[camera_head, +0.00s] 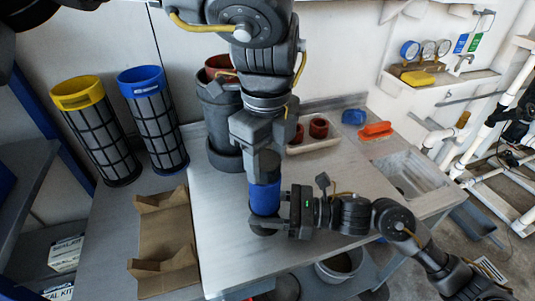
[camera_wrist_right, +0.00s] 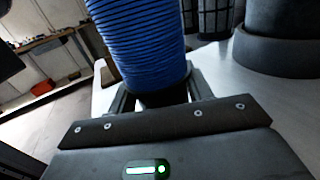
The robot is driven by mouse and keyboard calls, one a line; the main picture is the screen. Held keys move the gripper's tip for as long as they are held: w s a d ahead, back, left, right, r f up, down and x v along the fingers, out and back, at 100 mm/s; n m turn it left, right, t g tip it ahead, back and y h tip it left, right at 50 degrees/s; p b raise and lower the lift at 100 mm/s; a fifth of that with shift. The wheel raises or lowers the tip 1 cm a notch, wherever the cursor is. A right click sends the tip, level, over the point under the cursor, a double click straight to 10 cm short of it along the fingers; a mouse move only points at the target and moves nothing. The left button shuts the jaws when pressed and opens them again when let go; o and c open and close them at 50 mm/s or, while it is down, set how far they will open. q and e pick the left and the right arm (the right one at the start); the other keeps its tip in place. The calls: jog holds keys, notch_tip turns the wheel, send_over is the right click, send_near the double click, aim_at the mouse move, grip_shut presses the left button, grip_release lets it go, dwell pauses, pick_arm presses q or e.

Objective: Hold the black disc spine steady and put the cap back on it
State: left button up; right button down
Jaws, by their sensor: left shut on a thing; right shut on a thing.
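The disc spine carries a blue ribbed disc stack (camera_head: 265,198) and stands roughly upright over the bench. Its black lower end (camera_head: 263,229) sits at my right gripper (camera_head: 267,220), which is shut on it from the right side. In the right wrist view the blue stack (camera_wrist_right: 145,45) rises from the black base (camera_wrist_right: 163,98) between the right fingers. My left gripper (camera_head: 264,168) comes down from above and is shut on a dark piece at the stack's top, apparently the cap. The left fingers mostly hide this piece, so I cannot tell whether it is seated.
A yellow-topped filter (camera_head: 97,130) and a blue-topped filter (camera_head: 154,120) stand at the left. A dark housing (camera_head: 219,115) stands behind my left arm. A brown cradle (camera_head: 165,235) lies front left. An orange brush (camera_head: 376,130) and a sink (camera_head: 408,172) are at the right. The bench between is clear.

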pick_arm(q)
jog(key=m, duration=0.6)
jog(key=shift+s+a+m, duration=0.1)
jog(key=shift+a+m, duration=0.05)
jog(key=shift+m, duration=0.15)
jog(key=m, duration=0.7)
jog(key=shift+a, duration=0.2)
jog(key=m, duration=0.7)
jog(key=shift+w+a, duration=0.15)
jog(key=shift+w, duration=0.05)
jog(key=m, duration=0.5)
jog(key=shift+w, duration=0.1)
jog(key=m, duration=0.7)
jog(key=shift+w, duration=0.2)
jog(key=m, duration=0.5)
jog(key=shift+w, duration=0.1)
jog(key=m, duration=0.5)
jog(key=shift+d+f, duration=0.1)
jog(key=shift+d, duration=0.1)
jog(key=m, duration=0.5)
jog(key=shift+d+m, duration=0.2)
jog(key=shift+m, duration=0.1)
